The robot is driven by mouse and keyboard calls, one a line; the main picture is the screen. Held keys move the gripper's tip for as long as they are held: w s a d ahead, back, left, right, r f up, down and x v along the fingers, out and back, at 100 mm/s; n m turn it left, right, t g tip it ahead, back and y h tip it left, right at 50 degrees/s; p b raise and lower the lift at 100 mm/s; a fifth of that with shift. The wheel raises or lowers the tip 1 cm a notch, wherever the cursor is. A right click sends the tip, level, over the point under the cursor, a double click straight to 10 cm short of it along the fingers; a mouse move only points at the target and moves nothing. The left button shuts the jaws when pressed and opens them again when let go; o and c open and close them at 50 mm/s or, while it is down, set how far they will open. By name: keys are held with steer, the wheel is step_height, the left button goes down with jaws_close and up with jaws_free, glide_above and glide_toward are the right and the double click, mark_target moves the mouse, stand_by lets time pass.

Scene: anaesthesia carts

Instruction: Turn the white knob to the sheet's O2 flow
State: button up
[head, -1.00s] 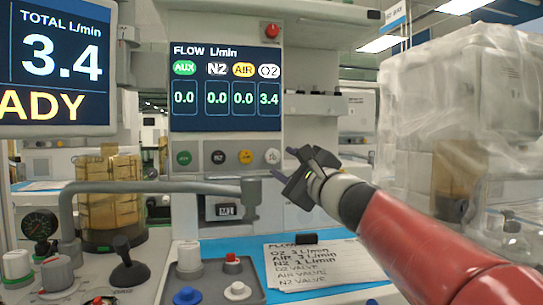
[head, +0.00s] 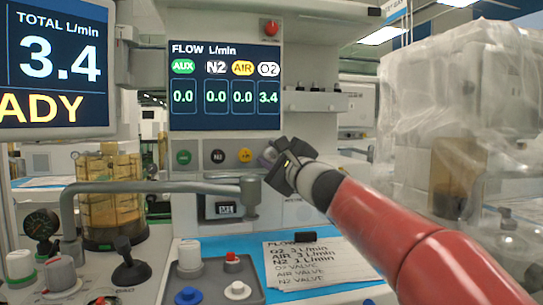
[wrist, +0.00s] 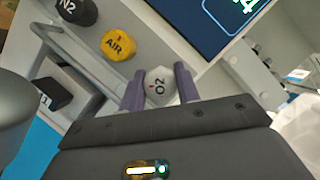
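The white O2 knob (wrist: 158,88) sits between the two fingers of my gripper (wrist: 160,88) in the wrist view. The fingers flank it, and I see no clear grip on it. In the head view my gripper (head: 268,158) is at the panel's knob row and mostly hides the white knob. The flow display (head: 225,88) reads O2 3.4, with AUX, N2 and AIR at 0.0. The handwritten sheet (head: 335,262) lies on the blue mat and appears to read O2 3, AIR 3, N2 1 L/min.
The yellow AIR knob (head: 246,157), black N2 knob (head: 218,157) and green AUX knob (head: 183,158) are left of my gripper. A grey pipe arm (head: 160,187) runs below them. A plastic-wrapped machine (head: 455,120) stands at right. The left monitor (head: 55,65) shows total 3.4.

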steer(key=m+b, duration=0.1)
steer(key=b, duration=0.1)
steer(key=shift+f+t+b, duration=0.35)
steer(key=shift+t+b, duration=0.05)
steer(key=shift+m+t+b, duration=0.3)
steer(key=shift+m+b, duration=0.7)
steer(key=shift+b, duration=0.05)
steer(key=shift+r+m+h, duration=0.25)
steer(key=shift+m+h, duration=0.05)
steer(key=shift+m, duration=0.2)
steer(key=shift+h, duration=0.3)
steer(key=shift+r, duration=0.1)
steer(key=o, duration=0.7)
steer(key=shift+s+d, duration=0.1)
steer(key=b+v, duration=0.2)
steer(key=v, duration=0.5)
steer(key=shift+s+d+f+b, duration=0.1)
steer(key=shift+s+f+b, duration=0.15)
steer(key=shift+f+b, duration=0.05)
